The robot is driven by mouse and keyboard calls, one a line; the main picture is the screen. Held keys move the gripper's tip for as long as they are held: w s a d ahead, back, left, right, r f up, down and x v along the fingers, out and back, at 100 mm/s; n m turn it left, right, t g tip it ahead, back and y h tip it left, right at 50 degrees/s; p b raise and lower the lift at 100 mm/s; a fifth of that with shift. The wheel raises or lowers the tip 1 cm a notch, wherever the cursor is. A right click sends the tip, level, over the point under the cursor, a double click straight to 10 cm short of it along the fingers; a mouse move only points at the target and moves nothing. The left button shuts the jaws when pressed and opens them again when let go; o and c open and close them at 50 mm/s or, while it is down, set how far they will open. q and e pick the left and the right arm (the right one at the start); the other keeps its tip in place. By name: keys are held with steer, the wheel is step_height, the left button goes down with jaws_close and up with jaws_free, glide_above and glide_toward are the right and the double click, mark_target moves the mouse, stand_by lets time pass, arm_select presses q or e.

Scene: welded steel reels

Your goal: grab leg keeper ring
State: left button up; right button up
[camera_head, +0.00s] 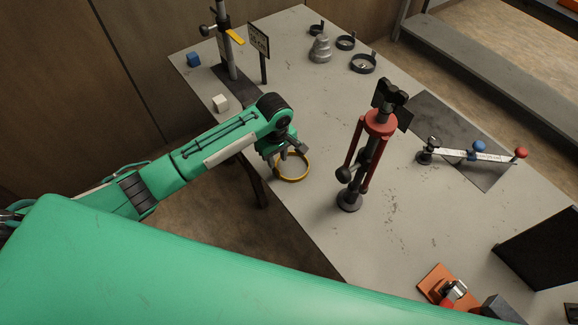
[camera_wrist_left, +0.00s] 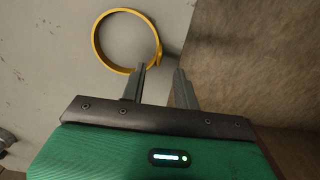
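A yellow ring (camera_head: 294,181), which I take to be the leg keeper ring, lies flat on the grey table near its left edge. My left gripper (camera_head: 288,155) is over the ring's far left side in the head view. In the left wrist view the ring (camera_wrist_left: 96,45) is ahead and to the left, with a small tab on its right side. The two fingers of the left gripper (camera_wrist_left: 161,72) are apart with nothing held. The left finger's tip overlaps the ring's lower right rim in the picture; contact cannot be told. My right gripper is not in view.
A red and black folded tripod (camera_head: 380,122) stands upright right of the ring. White (camera_head: 220,103) and blue (camera_head: 194,60) cubes, a post stand (camera_head: 228,45) and dark rings (camera_head: 363,63) are farther back. A barred fixture (camera_head: 475,154) lies right. The table around the ring is clear.

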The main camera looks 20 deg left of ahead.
mark_target(277, 169)
arm_select(q)
steer(key=shift+f+p, duration=0.3)
steer(key=shift+f, duration=0.25)
step_height(277, 169, down, 4)
steer(key=shift+r+p, duration=0.2)
steer(key=shift+p, duration=0.4)
steer(key=shift+w+f, duration=0.1)
steer(key=shift+f, duration=0.35)
steer(key=shift+c, duration=0.2)
jaws_close()
